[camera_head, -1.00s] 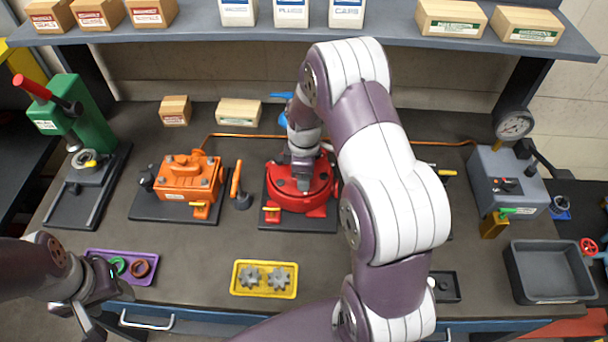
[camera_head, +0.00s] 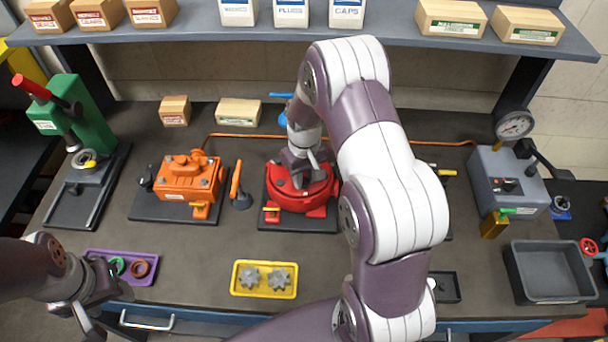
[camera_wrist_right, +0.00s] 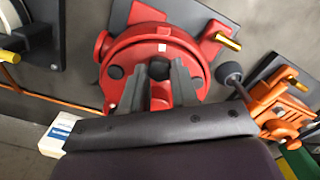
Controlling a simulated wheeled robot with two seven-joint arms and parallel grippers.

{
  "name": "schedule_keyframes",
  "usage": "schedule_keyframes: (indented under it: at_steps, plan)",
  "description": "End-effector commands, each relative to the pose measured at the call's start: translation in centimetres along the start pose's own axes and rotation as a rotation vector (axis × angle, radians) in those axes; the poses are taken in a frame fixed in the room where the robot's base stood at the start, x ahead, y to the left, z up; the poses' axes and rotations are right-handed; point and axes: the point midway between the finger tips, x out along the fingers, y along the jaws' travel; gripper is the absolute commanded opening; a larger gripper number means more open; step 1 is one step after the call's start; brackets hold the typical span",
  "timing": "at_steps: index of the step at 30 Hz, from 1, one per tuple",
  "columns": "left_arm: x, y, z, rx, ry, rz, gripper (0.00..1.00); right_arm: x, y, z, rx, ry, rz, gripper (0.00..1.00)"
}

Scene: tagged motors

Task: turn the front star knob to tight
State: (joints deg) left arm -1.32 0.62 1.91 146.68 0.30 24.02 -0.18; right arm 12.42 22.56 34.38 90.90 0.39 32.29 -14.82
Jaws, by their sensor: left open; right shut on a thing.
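A red round housing (camera_head: 325,187) stands on a dark base plate in the middle of the bench. It also fills the upper middle of the right wrist view (camera_wrist_right: 160,42). My right gripper (camera_head: 303,178) reaches down onto its top. In the right wrist view its two fingers (camera_wrist_right: 159,70) are shut on a dark knob, mostly hidden between them. I cannot read the knob's turn. My left gripper (camera_head: 98,298) is open and empty by the purple tray, partly seen.
An orange pump-like unit (camera_head: 190,180) stands left of the housing. A purple tray (camera_head: 150,277) and a yellow tray (camera_head: 237,290) with grey gears lie in front. A grey bin (camera_head: 520,290) and gauge stand (camera_head: 480,185) are at right. My right arm hides some bench.

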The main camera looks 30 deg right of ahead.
Motion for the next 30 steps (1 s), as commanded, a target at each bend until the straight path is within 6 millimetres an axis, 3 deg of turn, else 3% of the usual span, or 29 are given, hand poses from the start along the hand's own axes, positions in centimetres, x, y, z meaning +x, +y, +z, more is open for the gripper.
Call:
schedule_keyframes:
  at_steps: [30]
  plan:
    - [-0.20, 0.00, -0.02, 0.000, 0.000, 0.000, 0.55, -0.49, 0.15, -0.46, 0.962, 0.015, -0.005, 0.00]
